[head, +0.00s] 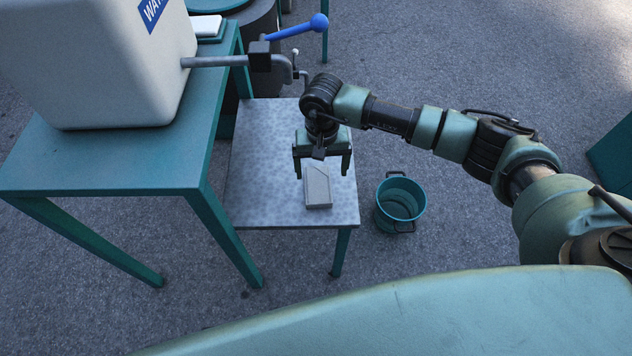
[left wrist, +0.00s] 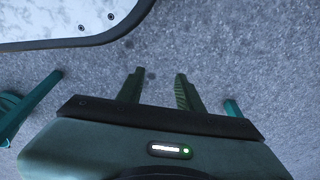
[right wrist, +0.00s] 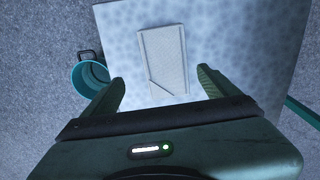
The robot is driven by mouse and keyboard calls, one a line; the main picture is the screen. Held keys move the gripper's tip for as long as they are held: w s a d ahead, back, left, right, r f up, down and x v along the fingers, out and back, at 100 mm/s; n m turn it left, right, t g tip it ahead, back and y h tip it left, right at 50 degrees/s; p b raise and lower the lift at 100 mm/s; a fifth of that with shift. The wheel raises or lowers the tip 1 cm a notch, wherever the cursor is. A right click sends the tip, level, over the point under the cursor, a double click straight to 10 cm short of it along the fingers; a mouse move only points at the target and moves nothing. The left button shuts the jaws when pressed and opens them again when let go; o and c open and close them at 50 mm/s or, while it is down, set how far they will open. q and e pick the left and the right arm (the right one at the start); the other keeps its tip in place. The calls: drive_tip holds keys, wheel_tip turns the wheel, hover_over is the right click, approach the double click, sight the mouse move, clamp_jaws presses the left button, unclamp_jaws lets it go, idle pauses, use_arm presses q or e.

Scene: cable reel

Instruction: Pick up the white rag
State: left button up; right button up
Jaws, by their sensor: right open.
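The white rag (head: 318,190) looks like a flat, folded pale grey-white rectangle with a slanted fold line. It lies on a low mottled grey table (head: 250,180). In the right wrist view the rag (right wrist: 165,52) lies ahead of and between the fingers. My right gripper (head: 322,167) is open and empty, pointing down above the rag's far end, apparently not touching it. It also shows in the right wrist view (right wrist: 160,82). My left gripper (left wrist: 158,90) shows only in the left wrist view, its fingers apart, with bare floor beyond them.
A teal bucket (head: 385,220) stands on the floor right of the low table. A taller teal table (head: 100,165) at left carries a large white water tank (head: 110,70). Its tap pipe with a blue lever (head: 300,27) reaches out near my right gripper. Floor at right is mostly clear.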

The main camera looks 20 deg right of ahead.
sight(318, 184)
drive_tip(key=f, duration=0.4)
drive_tip(key=a+f, duration=0.1)
drive_tip(key=f, duration=0.1)
drive_tip(key=shift+w+f, duration=0.1)
drive_tip(key=c, duration=1.5)
use_arm(q)
drive_tip(key=shift+w+r, duration=0.45)
drive_tip(key=shift+r, duration=0.2)
use_arm(e)
drive_tip(key=shift+o, duration=0.2)
